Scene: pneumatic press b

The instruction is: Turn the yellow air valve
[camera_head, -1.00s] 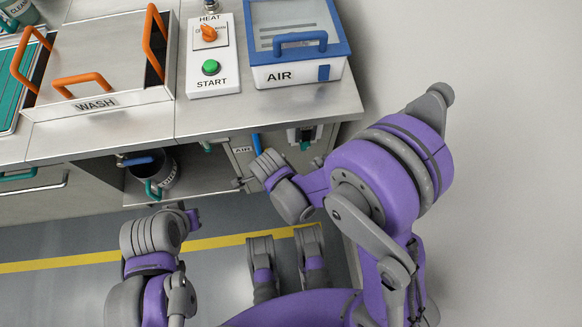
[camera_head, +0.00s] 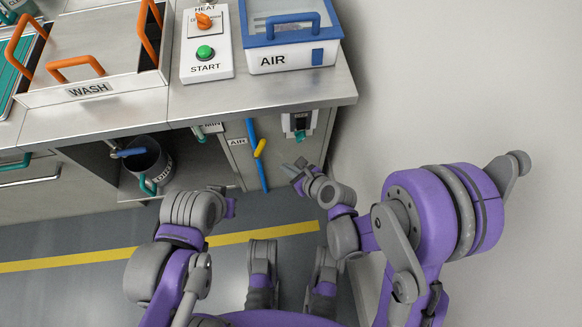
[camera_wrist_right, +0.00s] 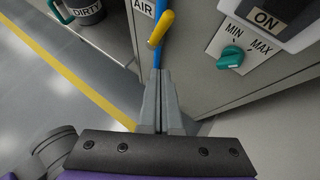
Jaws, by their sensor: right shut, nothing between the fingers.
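The yellow air valve handle (camera_head: 260,149) sits on a vertical blue pipe (camera_head: 252,135) at the cabinet front, beside an AIR label. It slants, with its upper end to the right of the pipe. It also shows in the right wrist view (camera_wrist_right: 160,31), just beyond my fingertips. My right gripper (camera_head: 291,169) is shut and empty, a little right of and below the handle in the head view. In the right wrist view its closed fingers (camera_wrist_right: 158,75) point toward the pipe below the handle, apart from the yellow part. My left gripper (camera_head: 231,206) is low at the left, and its jaws are unclear.
A white control with a teal knob (camera_wrist_right: 230,57) marked MIN and MAX is right of the valve. A DIRTY bucket (camera_head: 148,165) stands in the open bay at left. The AIR box (camera_head: 290,55) and START panel (camera_head: 207,68) are on the bench above.

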